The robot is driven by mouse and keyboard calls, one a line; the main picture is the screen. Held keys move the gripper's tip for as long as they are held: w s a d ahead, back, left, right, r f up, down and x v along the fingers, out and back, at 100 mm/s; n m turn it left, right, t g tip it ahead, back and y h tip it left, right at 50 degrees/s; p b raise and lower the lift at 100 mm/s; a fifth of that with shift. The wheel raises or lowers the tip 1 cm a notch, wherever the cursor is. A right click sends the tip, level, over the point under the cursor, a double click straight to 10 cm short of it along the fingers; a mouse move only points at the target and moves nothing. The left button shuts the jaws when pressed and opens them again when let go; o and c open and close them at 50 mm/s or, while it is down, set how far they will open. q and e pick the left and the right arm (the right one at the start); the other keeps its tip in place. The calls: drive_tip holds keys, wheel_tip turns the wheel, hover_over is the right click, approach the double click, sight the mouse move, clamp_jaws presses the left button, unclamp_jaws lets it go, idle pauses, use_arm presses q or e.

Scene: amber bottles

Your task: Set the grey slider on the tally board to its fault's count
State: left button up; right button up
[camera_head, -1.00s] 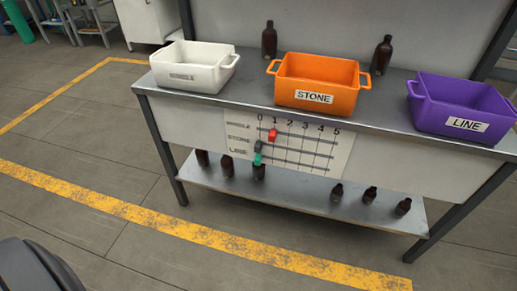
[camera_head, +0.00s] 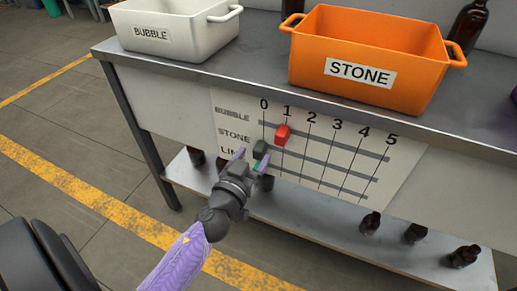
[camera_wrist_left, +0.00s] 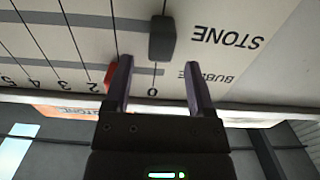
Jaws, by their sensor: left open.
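The white tally board (camera_head: 225,118) on the bench front has rows BUBBLE, STONE and LINE and columns 0 to 5. The grey slider (camera_head: 261,149) sits at 0 on the STONE row; it also shows in the left wrist view (camera_wrist_left: 162,38). The red slider (camera_head: 282,134) is at 1 on the BUBBLE row, partly behind a finger in the wrist view (camera_wrist_left: 109,75). The green slider (camera_head: 259,167) is mostly hidden behind my left gripper (camera_head: 251,160). My right gripper is out of view.
A white BUBBLE bin (camera_head: 180,40) and an orange STONE bin (camera_head: 390,85) stand on the bench top (camera_head: 250,75). A dark bottle (camera_head: 468,25) stands behind the orange one. Several bottles are on the lower shelf (camera_head: 320,215). The floor in front is clear.

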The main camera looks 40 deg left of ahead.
sight(260, 150)
use_arm(q)
drive_tip(key=shift+x, duration=1.4)
clamp_jaws()
drive_tip(key=shift+d+f, duration=0.1)
drive_tip(key=shift+d, duration=0.05)
